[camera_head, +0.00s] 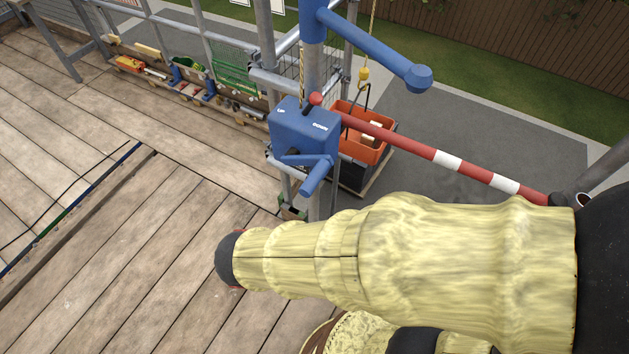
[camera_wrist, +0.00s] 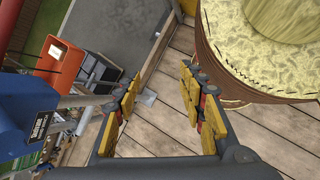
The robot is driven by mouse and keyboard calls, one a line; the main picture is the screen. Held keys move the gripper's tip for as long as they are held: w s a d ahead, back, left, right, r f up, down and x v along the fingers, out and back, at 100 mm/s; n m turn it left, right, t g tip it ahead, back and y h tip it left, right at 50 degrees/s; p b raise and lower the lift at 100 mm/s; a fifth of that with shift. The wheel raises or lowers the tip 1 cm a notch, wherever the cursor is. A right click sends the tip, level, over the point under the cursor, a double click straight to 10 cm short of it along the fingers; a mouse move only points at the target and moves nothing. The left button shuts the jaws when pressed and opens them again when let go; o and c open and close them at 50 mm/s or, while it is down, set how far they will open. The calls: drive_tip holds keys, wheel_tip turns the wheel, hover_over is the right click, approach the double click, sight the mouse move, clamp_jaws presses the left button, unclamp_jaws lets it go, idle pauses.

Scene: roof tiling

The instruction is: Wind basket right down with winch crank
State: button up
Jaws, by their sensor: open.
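The winch is a blue box (camera_head: 300,128) on a grey post, marked UP and DOWN, with a red-knobbed lever (camera_head: 314,99) on top. Its crank (camera_head: 316,178) has a blue grip at the lower right of the box. The orange basket (camera_head: 360,132) is beyond the post, below a yellow hook (camera_head: 363,75); whether it hangs or rests is unclear. In the wrist view my gripper (camera_wrist: 161,80) is open with nothing between its fingers. The winch box (camera_wrist: 28,118) and orange basket (camera_wrist: 58,63) lie to its left there. The head view does not show my fingers clearly.
A red-and-white barrier bar (camera_head: 440,158) runs right from the winch. A blue hoist arm (camera_head: 380,50) is overhead. Tools lie along the deck edge (camera_head: 130,64) at the back left. The plank deck (camera_head: 130,250) at left is mostly clear.

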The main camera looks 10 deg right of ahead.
drive_tip(key=w+f+n+t+h, duration=0.1)
drive_tip(key=w+n+t+h, duration=0.1)
drive_tip(key=n+t, duration=0.15)
drive_tip(key=n+t+h, duration=0.3)
drive_tip(key=n+t, duration=0.5)
drive_tip(key=t, duration=0.1)
approach(315, 180)
drive_tip(key=a+x, duration=0.1)
drive_tip(key=x, duration=0.2)
drive_tip(key=shift+g, duration=0.25)
drive_tip(key=shift+f+b+x, duration=0.25)
drive_tip(key=shift+b+x, duration=0.15)
drive_tip(key=shift+x, duration=1)
drive_tip(key=shift+f+b+x, duration=0.2)
drive_tip(key=shift+b+x, duration=0.25)
drive_tip(key=shift+x, duration=1)
drive_tip(key=shift+f+b+x, duration=0.25)
drive_tip(key=shift+b+x, duration=0.15)
drive_tip(key=shift+x, duration=1)
drive_tip(key=shift+c, duration=0.3)
clamp_jaws()
